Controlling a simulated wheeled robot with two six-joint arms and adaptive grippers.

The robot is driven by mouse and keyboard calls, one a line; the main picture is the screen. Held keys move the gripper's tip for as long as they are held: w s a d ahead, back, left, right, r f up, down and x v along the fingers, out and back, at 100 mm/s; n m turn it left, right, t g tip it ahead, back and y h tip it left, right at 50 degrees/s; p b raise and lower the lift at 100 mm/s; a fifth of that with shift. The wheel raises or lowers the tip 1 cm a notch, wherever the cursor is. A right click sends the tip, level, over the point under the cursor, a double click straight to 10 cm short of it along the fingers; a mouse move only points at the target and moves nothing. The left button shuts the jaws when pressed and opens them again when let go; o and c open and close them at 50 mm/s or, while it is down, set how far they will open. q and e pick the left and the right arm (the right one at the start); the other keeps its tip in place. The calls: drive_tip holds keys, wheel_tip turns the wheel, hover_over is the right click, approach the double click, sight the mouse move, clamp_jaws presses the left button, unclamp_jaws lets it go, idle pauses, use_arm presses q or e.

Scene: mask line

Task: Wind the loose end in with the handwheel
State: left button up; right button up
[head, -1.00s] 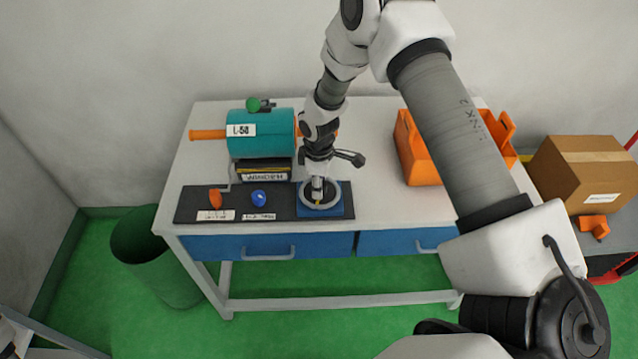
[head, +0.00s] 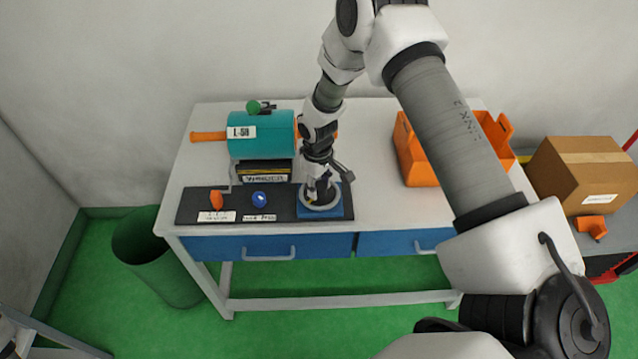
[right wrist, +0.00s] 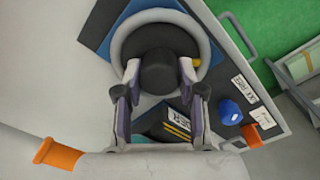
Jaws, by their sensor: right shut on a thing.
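The handwheel (head: 334,201) is a pale grey ring on a blue base (head: 320,214) at the front of the table. It also shows in the right wrist view (right wrist: 211,43), with a yellow mark on its ring. My right gripper (head: 317,190) comes down onto it from above. In the right wrist view its fingers (right wrist: 161,82) are shut on the wheel's black knob (right wrist: 158,70). A teal drum (head: 262,133) with orange ends stands behind, above a black unit marked WINDER (head: 264,171). I cannot make out a loose end. My left gripper is not in view.
An orange knob (head: 216,199) and a blue knob (head: 259,198) sit on the dark panel left of the wheel. An orange bin (head: 412,163) stands right on the table. A cardboard box (head: 580,172) lies beyond it. A green bin (head: 152,262) stands at the left.

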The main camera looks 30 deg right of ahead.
drive_tip(key=m+p, duration=0.1)
drive_tip(key=m, duration=0.3)
drive_tip(key=shift+s+f+m, duration=0.1)
drive_tip(key=shift+m, duration=0.2)
drive_tip(key=m, duration=0.3)
drive_tip(key=shift+p, duration=0.3)
drive_tip(key=shift+m, duration=0.5)
drive_tip(key=shift+f, duration=0.1)
drive_tip(key=o, duration=1.1)
drive_tip(key=shift+o, duration=0.2)
